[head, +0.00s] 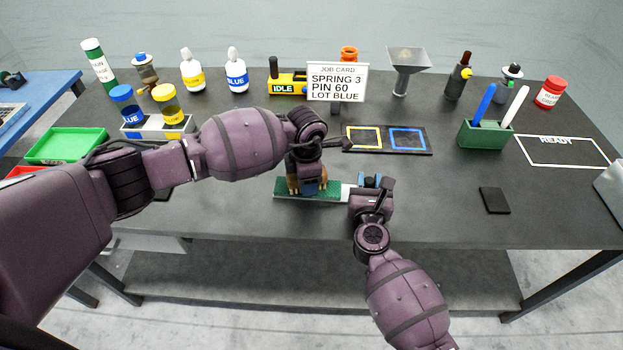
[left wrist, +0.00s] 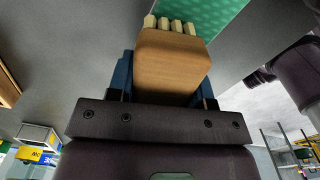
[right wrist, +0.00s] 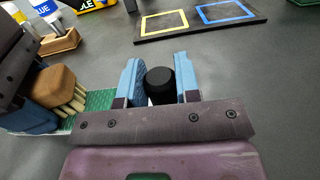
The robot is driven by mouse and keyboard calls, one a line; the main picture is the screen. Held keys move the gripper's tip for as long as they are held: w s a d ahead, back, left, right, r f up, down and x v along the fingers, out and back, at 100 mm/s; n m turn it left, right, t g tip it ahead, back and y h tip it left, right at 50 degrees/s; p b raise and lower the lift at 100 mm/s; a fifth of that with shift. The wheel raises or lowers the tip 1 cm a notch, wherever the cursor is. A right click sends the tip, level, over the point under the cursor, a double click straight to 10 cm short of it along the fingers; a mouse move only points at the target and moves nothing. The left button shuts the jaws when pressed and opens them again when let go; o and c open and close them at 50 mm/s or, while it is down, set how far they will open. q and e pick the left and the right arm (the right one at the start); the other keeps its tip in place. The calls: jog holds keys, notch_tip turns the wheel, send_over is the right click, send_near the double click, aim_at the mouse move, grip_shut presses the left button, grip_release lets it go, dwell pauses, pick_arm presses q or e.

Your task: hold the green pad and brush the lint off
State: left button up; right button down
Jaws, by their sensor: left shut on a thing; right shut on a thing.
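The green pad (head: 330,192) lies on a pale plate near the front of the dark table; it also shows in the left wrist view (left wrist: 208,14) and the right wrist view (right wrist: 100,99). My left gripper (head: 308,184) is shut on a wooden brush (left wrist: 172,62) with pale bristles, which also shows in the right wrist view (right wrist: 52,86). The bristles are at the pad; I cannot tell whether they touch it. My right gripper (head: 371,183) is shut on a black knob (right wrist: 160,84) at the pad's right end. My arms hide parts of the pad.
A job card (head: 337,82) stands behind, near a mat with yellow and blue frames (head: 387,139). A green pen holder (head: 484,136), a dark block (head: 494,200) and a READY outline (head: 563,151) are to the right. A green tray (head: 66,146) and bottles stand left.

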aim_at(281, 184)
pick_arm(q)
jog(key=shift+a, duration=3.1)
jog(key=shift+a+r, duration=0.15)
notch_tip(281, 184, up, 8)
pick_arm(e)
jog(key=c, duration=0.8)
grip_release()
jog(key=shift+o, duration=0.2)
jog(key=shift+s, duration=0.1)
jog(key=s, duration=1.1)
jog(key=shift+s, duration=0.4)
